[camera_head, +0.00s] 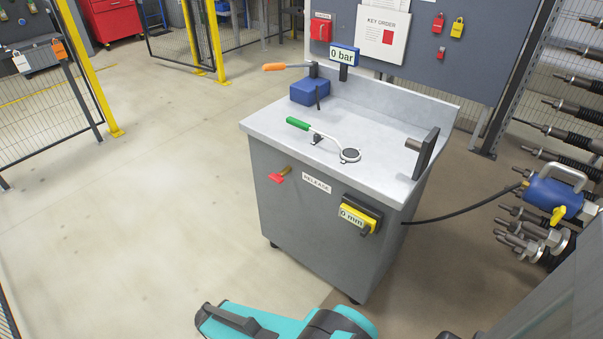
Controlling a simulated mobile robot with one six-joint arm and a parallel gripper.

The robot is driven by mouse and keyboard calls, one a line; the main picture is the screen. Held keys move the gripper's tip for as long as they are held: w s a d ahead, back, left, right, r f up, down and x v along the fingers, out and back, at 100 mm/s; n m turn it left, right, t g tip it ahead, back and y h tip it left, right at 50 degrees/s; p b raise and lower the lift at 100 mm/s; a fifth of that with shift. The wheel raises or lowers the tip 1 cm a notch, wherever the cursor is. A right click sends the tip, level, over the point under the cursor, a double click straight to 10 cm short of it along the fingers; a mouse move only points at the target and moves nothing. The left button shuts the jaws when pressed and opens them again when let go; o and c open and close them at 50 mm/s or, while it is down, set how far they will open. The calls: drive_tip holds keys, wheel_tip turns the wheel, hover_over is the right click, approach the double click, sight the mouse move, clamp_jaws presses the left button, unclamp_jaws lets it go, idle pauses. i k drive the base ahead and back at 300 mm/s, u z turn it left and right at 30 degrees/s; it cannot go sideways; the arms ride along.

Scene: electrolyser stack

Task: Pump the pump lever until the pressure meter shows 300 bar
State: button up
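The pump lever (288,66) has an orange grip and lies roughly level, pointing left, at the back left of the grey cart. Its right end meets a dark upright post beside the blue pump body (310,91). The pressure meter (343,55) is a small blue-framed display above the pump, and it reads 0 bar. Part of my teal and dark arm shows at the bottom edge, well in front of the lever and apart from the cart top. I cannot make out my gripper's fingers in this view.
A green-handled tool (322,137) lies on the cart top (270,122). A black hose runs right to a blue tool (553,195) at the stack. The floor left is clear.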

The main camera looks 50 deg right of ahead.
sight(268, 67)
drive_tip(key=z, duration=0.85)
drive_tip(key=k, duration=0.95)
drive_tip(key=i, duration=0.85)
